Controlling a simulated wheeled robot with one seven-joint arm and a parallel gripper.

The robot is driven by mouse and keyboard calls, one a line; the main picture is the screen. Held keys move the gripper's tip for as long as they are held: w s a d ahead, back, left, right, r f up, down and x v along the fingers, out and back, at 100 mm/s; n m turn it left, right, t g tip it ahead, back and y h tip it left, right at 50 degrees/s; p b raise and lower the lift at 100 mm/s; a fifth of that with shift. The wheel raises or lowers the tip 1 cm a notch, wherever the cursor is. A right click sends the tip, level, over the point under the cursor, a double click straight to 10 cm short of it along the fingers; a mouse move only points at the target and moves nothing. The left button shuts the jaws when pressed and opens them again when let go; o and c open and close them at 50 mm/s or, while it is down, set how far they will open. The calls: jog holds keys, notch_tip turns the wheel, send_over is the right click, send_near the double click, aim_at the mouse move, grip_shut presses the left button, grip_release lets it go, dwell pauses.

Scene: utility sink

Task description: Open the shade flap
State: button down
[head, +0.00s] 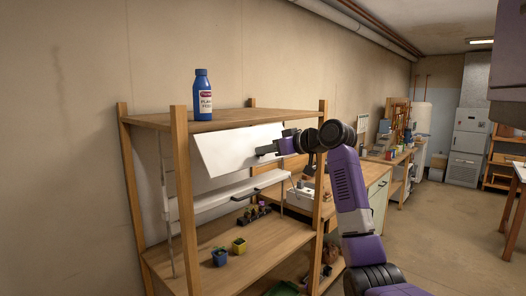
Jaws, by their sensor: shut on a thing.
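The shade flap (222,153) is a white panel under the top board of the wooden shelf rack (180,160). It hangs tilted, its lower edge standing out from the rack's back. My gripper (264,152) reaches in from the right, past the rack's right front post, and is shut at the flap's right part. The jaws are small and dark here, so the exact spot they grip is hard to make out.
A white bar (215,201) runs across the rack below the flap. Small potted plants (239,246) stand on the shelf beneath. A blue bottle (203,95) stands on the top board. A workbench (376,175) lies to the right; open floor is at right.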

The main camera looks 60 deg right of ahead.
jog(key=r, duration=0.2)
jog(key=r+p, duration=0.1)
jog(key=shift+s+a+r, duration=0.1)
jog(key=shift+s+r, duration=0.25)
jog(key=shift+r, duration=0.05)
jog(key=c, duration=2)
grip_release()
jog(key=shift+f, duration=0.2)
jog(key=shift+c, duration=0.2)
jog(key=o, duration=0.8)
jog(key=shift+f, duration=0.2)
jog(key=b+v, duration=0.2)
jog(key=v, duration=0.5)
jog(key=shift+s+b, duration=0.3)
jog(key=shift+s, duration=0.1)
jog(key=shift+a, duration=0.1)
